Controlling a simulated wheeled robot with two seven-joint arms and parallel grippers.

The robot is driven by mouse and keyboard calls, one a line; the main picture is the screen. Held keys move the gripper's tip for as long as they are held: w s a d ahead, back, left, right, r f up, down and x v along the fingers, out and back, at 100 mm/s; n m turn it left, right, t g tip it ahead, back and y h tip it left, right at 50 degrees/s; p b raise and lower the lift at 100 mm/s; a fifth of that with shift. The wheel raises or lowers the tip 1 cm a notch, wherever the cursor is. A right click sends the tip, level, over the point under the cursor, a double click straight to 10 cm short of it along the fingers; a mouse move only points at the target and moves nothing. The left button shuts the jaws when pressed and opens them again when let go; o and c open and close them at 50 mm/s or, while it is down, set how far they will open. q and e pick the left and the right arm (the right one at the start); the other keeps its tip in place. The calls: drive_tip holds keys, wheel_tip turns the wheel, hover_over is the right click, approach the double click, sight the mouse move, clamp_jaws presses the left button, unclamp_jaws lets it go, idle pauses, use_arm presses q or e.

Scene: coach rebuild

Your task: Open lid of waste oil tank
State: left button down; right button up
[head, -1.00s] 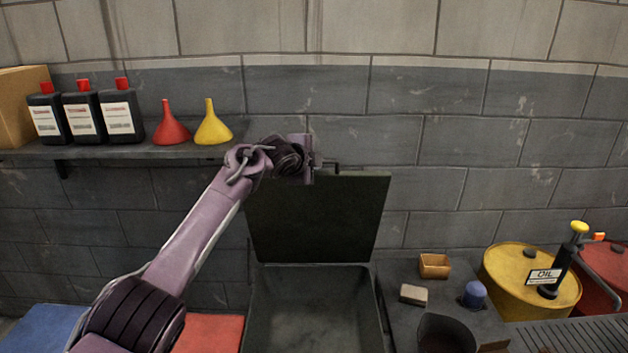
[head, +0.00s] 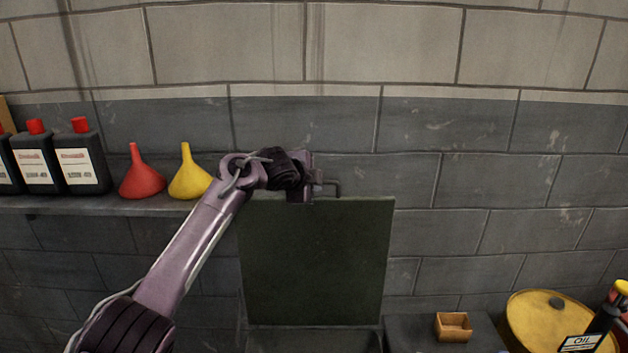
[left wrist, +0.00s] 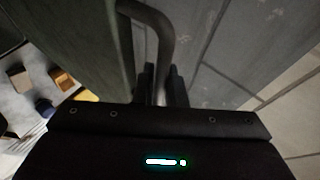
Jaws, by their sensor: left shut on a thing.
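The waste oil tank's dark green lid (head: 315,265) stands up, about upright, against the wall behind. The tank (head: 310,343) shows only as a strip at the bottom of the head view, its opening mostly cut off. My left gripper (head: 319,185) is at the lid's top edge, shut on the lid's dark bent handle (head: 336,187). In the left wrist view the handle (left wrist: 163,35) runs down between the fingers (left wrist: 160,85), and the lid's surface fills the upper left. My right gripper is not in view.
A shelf (head: 100,205) at left holds dark bottles (head: 80,165), a red funnel (head: 142,175) and a yellow funnel (head: 188,177), close to my left arm. At lower right are a small wooden box (head: 453,326) and a yellow oil drum (head: 550,320). The block wall is close behind the lid.

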use_arm(q)
drive_tip(key=shift+s+f, duration=0.1)
drive_tip(key=shift+f, duration=0.1)
drive_tip(key=c, duration=1.5)
unclamp_jaws()
drive_tip(key=shift+r, duration=0.1)
drive_tip(key=shift+s+a+r+b, duration=0.1)
drive_tip(key=shift+s+a+b, duration=0.05)
drive_tip(key=shift+s+b, duration=0.15)
drive_tip(key=b+v, duration=0.2)
drive_tip(key=v, duration=0.5)
drive_tip(key=shift+r, duration=0.15)
drive_tip(key=shift+w, duration=0.1)
